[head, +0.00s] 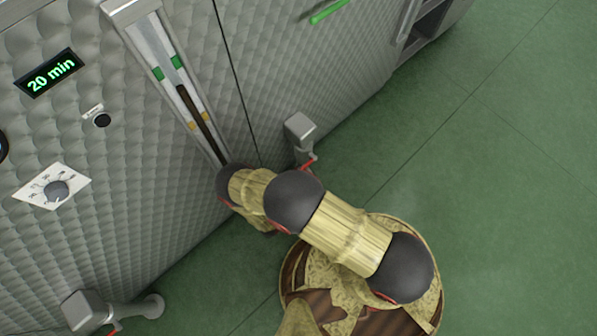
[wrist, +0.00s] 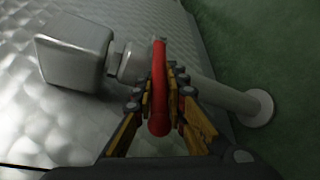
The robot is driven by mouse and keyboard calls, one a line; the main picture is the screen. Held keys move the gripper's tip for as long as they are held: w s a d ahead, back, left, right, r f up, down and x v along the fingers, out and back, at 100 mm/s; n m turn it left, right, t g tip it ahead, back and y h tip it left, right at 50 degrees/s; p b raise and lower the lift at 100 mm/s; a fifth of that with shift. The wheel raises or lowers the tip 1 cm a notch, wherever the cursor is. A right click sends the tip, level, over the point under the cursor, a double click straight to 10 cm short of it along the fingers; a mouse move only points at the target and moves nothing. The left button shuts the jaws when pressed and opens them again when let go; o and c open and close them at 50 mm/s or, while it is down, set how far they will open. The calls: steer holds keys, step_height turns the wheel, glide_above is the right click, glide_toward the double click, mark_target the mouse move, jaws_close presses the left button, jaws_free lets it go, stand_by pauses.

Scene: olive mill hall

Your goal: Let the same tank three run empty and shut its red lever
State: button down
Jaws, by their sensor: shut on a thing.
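In the wrist view my gripper (wrist: 161,84) is shut on the red lever (wrist: 159,65), with a finger on each side. The lever crosses the grey outlet pipe (wrist: 225,94), which runs from a square grey block (wrist: 75,50) to a round floor flange. In the head view only a small red part of the lever (head: 306,164) shows; my arm hides my gripper. The sight gauge (head: 150,38) on the panel holds a dark column (head: 192,105). Its top stands just below the green marks and above the yellow marks; my arm hides its foot.
The quilted metal front carries a "20 min" display (head: 49,72), a small black button (head: 102,120) and a dial (head: 56,191). Another outlet (head: 88,309) with a bit of red is at the lower left. The green floor (head: 510,190) is clear at the right.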

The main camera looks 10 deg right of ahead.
steer(key=c, duration=1.8)
jaws_free()
steer(key=shift+f, duration=0.15)
steer(key=v, duration=1.2)
